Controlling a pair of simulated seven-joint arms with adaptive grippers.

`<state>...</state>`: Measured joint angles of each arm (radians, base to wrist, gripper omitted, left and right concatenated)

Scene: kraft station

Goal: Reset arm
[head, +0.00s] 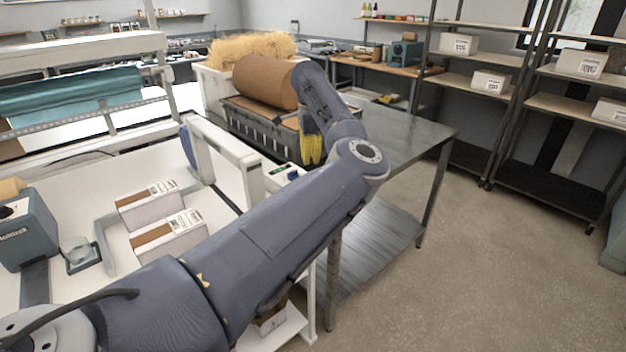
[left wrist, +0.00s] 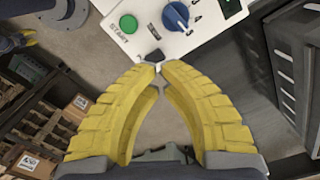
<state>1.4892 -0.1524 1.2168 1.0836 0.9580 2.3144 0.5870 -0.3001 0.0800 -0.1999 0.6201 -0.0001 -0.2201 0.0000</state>
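My left gripper (head: 311,148) hangs with its yellow fingers pointing down, beside the grey crate and above the small control panel. In the left wrist view the yellow fingers (left wrist: 159,72) curve together and their tips meet, with nothing seen between them. The white control panel (left wrist: 180,22) with a green START button (left wrist: 128,24) and a blue knob (left wrist: 176,17) lies just beyond the tips. I cannot tell whether they touch it.
A grey crate (head: 262,135) bears a brown paper roll (head: 266,82), with a bin of straw-like filling (head: 250,50) behind. Two cartons (head: 168,236) lie on the white bench at left. A metal table (head: 405,140) stands at right, with open floor (head: 470,270) and shelves beyond.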

